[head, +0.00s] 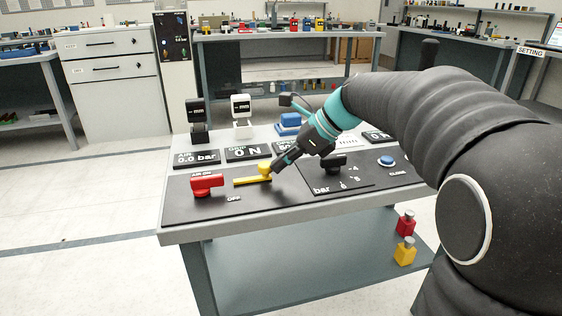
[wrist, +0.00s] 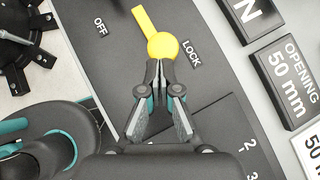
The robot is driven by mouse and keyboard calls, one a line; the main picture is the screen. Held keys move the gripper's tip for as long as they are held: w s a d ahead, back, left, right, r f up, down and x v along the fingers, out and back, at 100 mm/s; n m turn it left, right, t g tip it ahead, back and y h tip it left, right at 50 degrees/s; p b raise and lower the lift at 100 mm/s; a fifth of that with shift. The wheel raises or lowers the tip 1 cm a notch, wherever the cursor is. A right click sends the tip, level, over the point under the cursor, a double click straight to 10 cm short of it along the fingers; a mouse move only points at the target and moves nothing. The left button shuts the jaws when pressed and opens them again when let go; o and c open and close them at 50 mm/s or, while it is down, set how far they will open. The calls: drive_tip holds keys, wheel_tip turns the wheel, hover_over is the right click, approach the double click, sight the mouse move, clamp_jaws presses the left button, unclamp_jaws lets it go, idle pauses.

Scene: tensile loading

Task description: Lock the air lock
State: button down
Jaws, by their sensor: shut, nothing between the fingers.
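The air lock is a yellow lever with a round hub (head: 265,168) on the dark panel. Its flat handle points left in the head view. In the wrist view the yellow lever (wrist: 161,44) has its handle pointing up and slightly left, away from my gripper. A LOCK label (wrist: 192,54) is beside the hub. My gripper (head: 275,168) is shut and empty, with its tips at the near edge of the hub. In the wrist view the gripper tips (wrist: 157,63) meet or nearly meet the hub; I cannot tell if they touch.
A red AIR ON handle (head: 207,184) is left of the lever. A black knob (head: 333,165) with a bar scale and a blue button (head: 387,160) are to the right. Display plates (head: 248,152) stand behind. The panel in front of the lever is clear.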

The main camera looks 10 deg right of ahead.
drive_tip(key=d, duration=0.1)
drive_tip(key=s+d+p, duration=0.1)
drive_tip(key=d, duration=0.2)
drive_tip(key=shift+s+d+r, duration=0.15)
drive_tip(key=shift+d+r, duration=0.05)
drive_tip(key=shift+r, duration=0.15)
drive_tip(key=v, duration=0.9)
drive_tip(key=shift+r, duration=0.15)
drive_tip(key=shift+s, duration=0.1)
drive_tip(key=s+f+n+t+h, duration=0.1)
drive_tip(key=s+f+n+h, duration=0.3)
drive_tip(key=s+f+n, duration=0.4)
drive_tip(key=s+f+n+t+h, duration=0.2)
drive_tip(key=s+f+n+h, duration=0.2)
drive_tip(key=s+f+n, duration=0.4)
drive_tip(key=shift+s+a+n, duration=0.4)
drive_tip(key=shift+s+n, duration=2.3)
drive_tip(key=shift+s, duration=0.45)
drive_tip(key=shift+f, duration=0.15)
